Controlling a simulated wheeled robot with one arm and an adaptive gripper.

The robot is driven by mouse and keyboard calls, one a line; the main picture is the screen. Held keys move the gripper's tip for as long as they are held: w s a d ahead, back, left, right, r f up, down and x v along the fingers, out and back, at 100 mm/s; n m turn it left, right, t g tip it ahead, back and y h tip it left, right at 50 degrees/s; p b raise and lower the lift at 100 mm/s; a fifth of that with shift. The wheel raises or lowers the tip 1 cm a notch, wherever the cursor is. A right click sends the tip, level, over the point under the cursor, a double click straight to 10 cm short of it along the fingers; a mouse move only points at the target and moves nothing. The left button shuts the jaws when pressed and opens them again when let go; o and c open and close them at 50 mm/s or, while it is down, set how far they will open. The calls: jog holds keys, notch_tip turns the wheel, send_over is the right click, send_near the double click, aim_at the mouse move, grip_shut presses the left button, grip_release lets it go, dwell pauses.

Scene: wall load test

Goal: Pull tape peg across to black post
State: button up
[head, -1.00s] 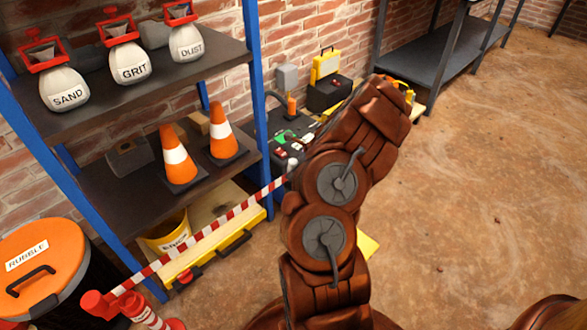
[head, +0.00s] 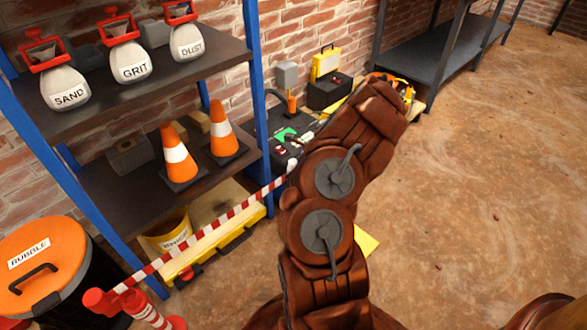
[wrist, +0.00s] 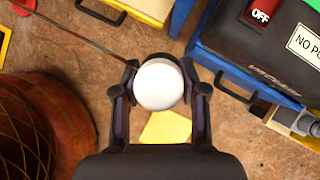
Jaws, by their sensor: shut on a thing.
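A white round peg (wrist: 160,85) sits between the fingers of my gripper (wrist: 160,88) in the wrist view, and the gripper is shut on it. In the head view a bit of the peg (head: 291,166) shows at the left edge of my arm. My gripper is mostly hidden behind the arm there. Red-and-white tape (head: 205,231) runs taut from a red post head (head: 97,301) at lower left up to the peg. In the wrist view the tape (wrist: 85,38) is a thin dark strip reaching the peg from the upper left. I cannot make out the black post for certain.
A blue-framed shelf (head: 100,110) with bags and two cones stands on the left. A rubble bin (head: 40,255) stands in front of it. A grey shelf (head: 440,60) stands at the back. Floor on the right is clear.

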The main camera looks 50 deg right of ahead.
jog(key=o, duration=1.3)
jog(key=shift+o, duration=0.4)
jog(key=o, duration=0.4)
jog(key=shift+r+p, duration=3.5)
jog(key=shift+p, duration=0.45)
